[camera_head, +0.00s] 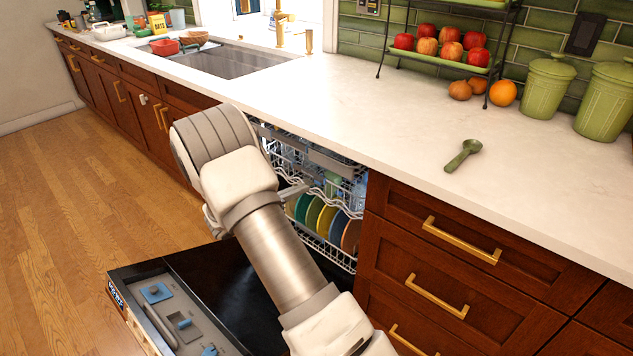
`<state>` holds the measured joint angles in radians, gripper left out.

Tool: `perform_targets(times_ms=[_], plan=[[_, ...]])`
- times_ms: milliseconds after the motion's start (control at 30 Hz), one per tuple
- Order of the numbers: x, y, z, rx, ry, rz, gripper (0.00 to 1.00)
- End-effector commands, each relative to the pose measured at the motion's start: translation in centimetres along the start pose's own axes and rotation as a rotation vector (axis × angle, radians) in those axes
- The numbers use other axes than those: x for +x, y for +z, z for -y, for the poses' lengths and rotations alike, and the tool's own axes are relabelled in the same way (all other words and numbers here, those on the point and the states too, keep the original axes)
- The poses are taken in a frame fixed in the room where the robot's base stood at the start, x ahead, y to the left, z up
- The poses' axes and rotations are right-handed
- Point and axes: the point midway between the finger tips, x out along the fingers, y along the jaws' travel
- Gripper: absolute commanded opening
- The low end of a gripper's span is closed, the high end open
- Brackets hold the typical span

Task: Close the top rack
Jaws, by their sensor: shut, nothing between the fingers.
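The top rack (343,188) of the dishwasher is a wire rack under the counter, with its right part showing beside my arm. It appears mostly inside the bay; how far it sticks out is hard to tell. My arm covers its left part. My gripper (292,192) is mostly hidden behind my forearm, with what looks like a pale fingertip showing near the rack's front. It is shut and holds nothing. Whether it touches the rack cannot be told.
The dishwasher door (180,290) is open, folded down low in front of the bay. The lower rack (342,259) holds several colored plates. Drawers with brass handles (460,240) stand to the right. The countertop (400,130) lies above, and the wooden floor (70,220) at left is clear.

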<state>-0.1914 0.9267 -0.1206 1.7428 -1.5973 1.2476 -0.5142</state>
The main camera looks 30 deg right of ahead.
Motion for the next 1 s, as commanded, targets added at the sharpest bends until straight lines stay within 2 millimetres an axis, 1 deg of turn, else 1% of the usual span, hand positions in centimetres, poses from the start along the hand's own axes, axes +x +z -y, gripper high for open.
perform_targets(times_ms=[33, 67, 233, 367, 467, 800, 900, 1000], plan=[[-0.1, -0.9, -0.7, 0.002, 0.014, 0.051, 0.00], [-0.1, -1.1, -1.0, 0.006, 0.021, 0.079, 0.00], [-0.4, -1.4, -2.1, 0.027, 0.051, 0.172, 0.00], [0.2, -1.2, -2.3, 0.034, 0.054, 0.186, 0.00], [1.6, -1.1, -2.3, 0.033, 0.052, 0.183, 0.00], [8.7, 0.1, -2.7, 0.034, 0.052, 0.181, 0.00], [10.5, 0.4, -2.7, 0.033, 0.052, 0.181, 0.00], [11.8, 0.7, -2.8, 0.033, 0.052, 0.180, 0.00]])
